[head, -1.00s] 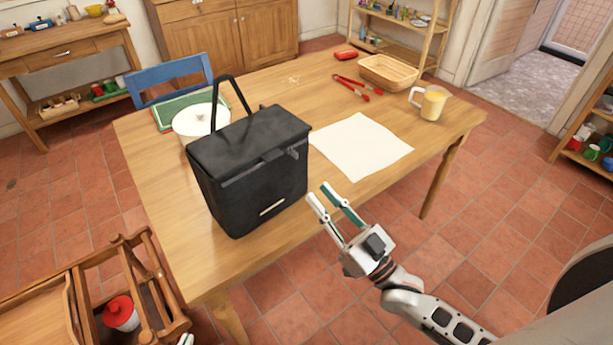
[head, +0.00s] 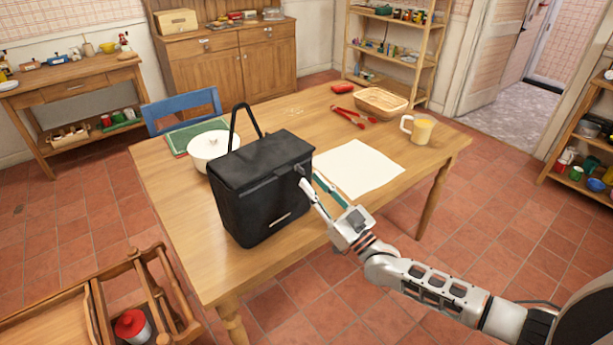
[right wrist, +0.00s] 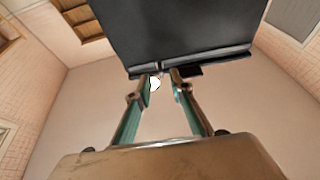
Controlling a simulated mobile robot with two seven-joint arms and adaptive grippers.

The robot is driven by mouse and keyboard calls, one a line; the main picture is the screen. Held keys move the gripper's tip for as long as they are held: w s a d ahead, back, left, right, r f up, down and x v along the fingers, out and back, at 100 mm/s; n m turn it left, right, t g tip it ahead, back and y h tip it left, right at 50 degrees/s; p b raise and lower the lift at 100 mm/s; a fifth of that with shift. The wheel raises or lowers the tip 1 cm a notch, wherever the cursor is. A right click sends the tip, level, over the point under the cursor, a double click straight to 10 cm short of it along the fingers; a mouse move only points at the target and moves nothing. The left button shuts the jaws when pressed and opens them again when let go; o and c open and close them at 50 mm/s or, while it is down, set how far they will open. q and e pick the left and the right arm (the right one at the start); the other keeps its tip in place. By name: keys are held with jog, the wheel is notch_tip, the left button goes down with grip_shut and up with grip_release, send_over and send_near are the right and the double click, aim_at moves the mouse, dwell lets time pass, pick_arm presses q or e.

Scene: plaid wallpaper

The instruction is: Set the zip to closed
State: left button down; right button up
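A black cooler bag (head: 262,205) with a raised handle stands upright on the table, its lid down. The zip (head: 262,178) runs as a dark band under the lid's front edge; I cannot tell how far it is closed. A small dark tab (right wrist: 192,71) sticks out beside the right fingertip. Contact is unclear. My left gripper is not in view.
A wooden caddy (head: 145,290) stands at the lower left.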

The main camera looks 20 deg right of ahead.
aim_at(304, 174)
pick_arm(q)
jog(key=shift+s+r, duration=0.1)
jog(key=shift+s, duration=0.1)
pick_arm(e)
jog(key=shift+x, duration=1.6)
grip_shut()
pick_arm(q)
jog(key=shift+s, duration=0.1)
pick_arm(e)
jog(key=shift+a, duration=0.1)
